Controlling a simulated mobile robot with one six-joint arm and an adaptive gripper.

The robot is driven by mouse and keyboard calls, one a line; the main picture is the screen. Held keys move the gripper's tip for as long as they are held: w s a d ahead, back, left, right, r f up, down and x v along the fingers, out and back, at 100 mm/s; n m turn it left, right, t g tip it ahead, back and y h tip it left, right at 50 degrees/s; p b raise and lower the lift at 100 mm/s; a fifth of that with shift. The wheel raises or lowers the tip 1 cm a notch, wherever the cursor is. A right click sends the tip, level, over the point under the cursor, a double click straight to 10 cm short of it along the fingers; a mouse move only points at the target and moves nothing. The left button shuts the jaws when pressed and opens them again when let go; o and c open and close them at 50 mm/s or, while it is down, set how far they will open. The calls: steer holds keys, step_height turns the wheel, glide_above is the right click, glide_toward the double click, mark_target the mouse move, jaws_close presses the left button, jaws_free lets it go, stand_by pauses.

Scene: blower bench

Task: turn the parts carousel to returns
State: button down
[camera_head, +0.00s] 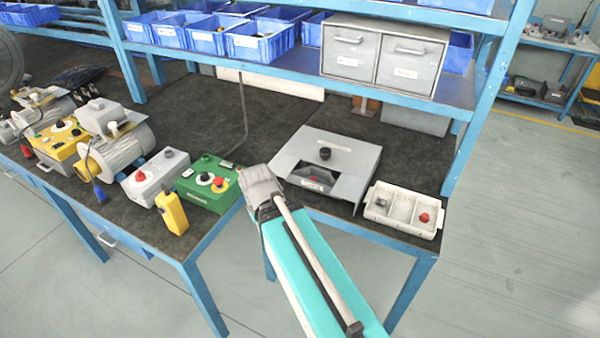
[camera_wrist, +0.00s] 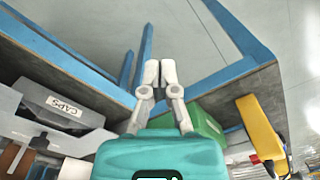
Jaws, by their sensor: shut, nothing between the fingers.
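The parts carousel (camera_head: 352,155) is a grey housing at the right of the bench, with a black knob on top and an open window in its front slope. Something red (camera_head: 313,180) shows in the window; the small label there is unreadable in the head view. In the wrist view a grey housing (camera_wrist: 65,128), which looks like the carousel, bears a label reading CAPS (camera_wrist: 62,106). My gripper (camera_wrist: 160,72) is shut and empty, its fingertips together over the bench's front edge. It is to the right of that housing in the wrist view and touches nothing visible.
A green control box (camera_head: 207,183) and a yellow pendant (camera_head: 171,211) stand left of my arm. A white tray (camera_head: 378,215) with a red part is right of the carousel. A shelf with blue bins (camera_head: 258,46) and grey drawers (camera_head: 345,52) overhangs the bench's back.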

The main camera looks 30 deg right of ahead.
steer(key=shift+d, duration=0.1)
steer(key=m+t+b, duration=0.1)
steer(key=t, duration=0.3)
glide_toward(301, 172)
steer(key=shift+s+a+r+h, duration=0.15)
steer(key=shift+s+a+r, duration=0.3)
steer(key=shift+s, duration=0.1)
steer(key=shift+s+a+r+h, duration=0.15)
steer(key=shift+s+a+r, duration=0.15)
steer(key=shift+s+r, duration=0.2)
steer(key=shift+f+b, duration=0.25)
steer(key=shift+b, duration=0.15)
steer(key=b+x, duration=0.9)
steer(key=shift+w+f, duration=0.2)
steer(key=shift+f, duration=0.05)
